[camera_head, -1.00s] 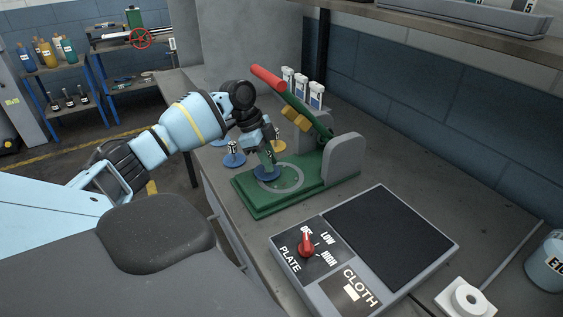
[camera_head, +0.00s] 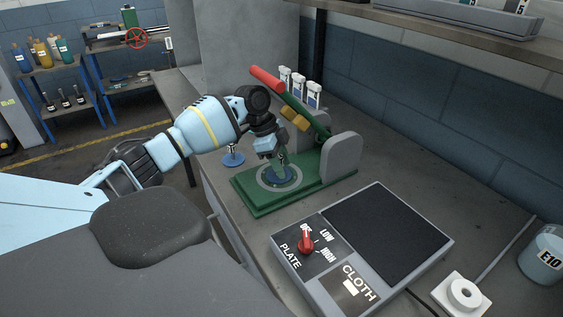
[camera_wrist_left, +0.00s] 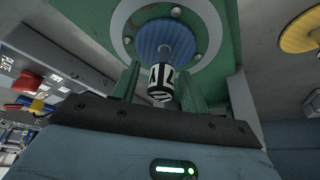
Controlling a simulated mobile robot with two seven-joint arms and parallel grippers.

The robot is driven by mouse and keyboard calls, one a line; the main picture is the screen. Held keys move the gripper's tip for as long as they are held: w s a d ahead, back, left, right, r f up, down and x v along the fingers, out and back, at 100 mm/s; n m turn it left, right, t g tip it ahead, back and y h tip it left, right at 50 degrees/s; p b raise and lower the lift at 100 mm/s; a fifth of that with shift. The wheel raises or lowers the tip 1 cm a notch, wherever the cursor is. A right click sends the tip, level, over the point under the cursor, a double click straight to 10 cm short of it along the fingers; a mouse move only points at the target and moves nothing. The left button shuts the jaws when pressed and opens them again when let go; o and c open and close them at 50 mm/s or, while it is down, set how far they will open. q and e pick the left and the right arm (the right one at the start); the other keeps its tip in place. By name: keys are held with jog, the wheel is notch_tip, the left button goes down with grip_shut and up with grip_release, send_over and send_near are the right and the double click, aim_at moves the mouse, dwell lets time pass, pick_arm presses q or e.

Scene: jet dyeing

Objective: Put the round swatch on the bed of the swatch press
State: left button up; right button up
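The round swatch (camera_wrist_left: 160,40) is a blue ribbed disc with a knob labelled in black and white. In the head view the swatch (camera_head: 279,176) is inside the grey ring on the green bed (camera_head: 262,204) of the swatch press. I cannot tell whether it touches the bed or hovers just above it. The press's green lever with red handle (camera_head: 267,78) is raised. My right gripper is not in view.
Another blue-based piece (camera_head: 233,157) stands left of the press, and a yellow disc (camera_wrist_left: 300,32) shows in the left wrist view. White bottles (camera_head: 300,85) stand behind the press. A hot plate (camera_head: 380,240) with a red knob lies in front, to the right.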

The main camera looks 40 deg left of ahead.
pick_arm(q)
jog(key=shift+r, duration=0.1)
jog(key=shift+s+a+r, duration=0.15)
jog(key=shift+a+r, duration=0.1)
jog(key=shift+r, duration=0.25)
jog(key=s+a, duration=0.1)
jog(key=a, duration=0.2)
jog(key=s+a+b, duration=0.1)
jog(key=s+a, duration=0.1)
jog(key=a, duration=0.1)
jog(key=s+a, duration=0.2)
jog(key=a, duration=0.1)
jog(key=shift+s+a+f+b, duration=0.1)
jog(key=shift+a+b, duration=0.1)
jog(key=shift+b, duration=0.2)
jog(key=shift+s+a, duration=0.3)
jog(key=shift+a, duration=0.25)
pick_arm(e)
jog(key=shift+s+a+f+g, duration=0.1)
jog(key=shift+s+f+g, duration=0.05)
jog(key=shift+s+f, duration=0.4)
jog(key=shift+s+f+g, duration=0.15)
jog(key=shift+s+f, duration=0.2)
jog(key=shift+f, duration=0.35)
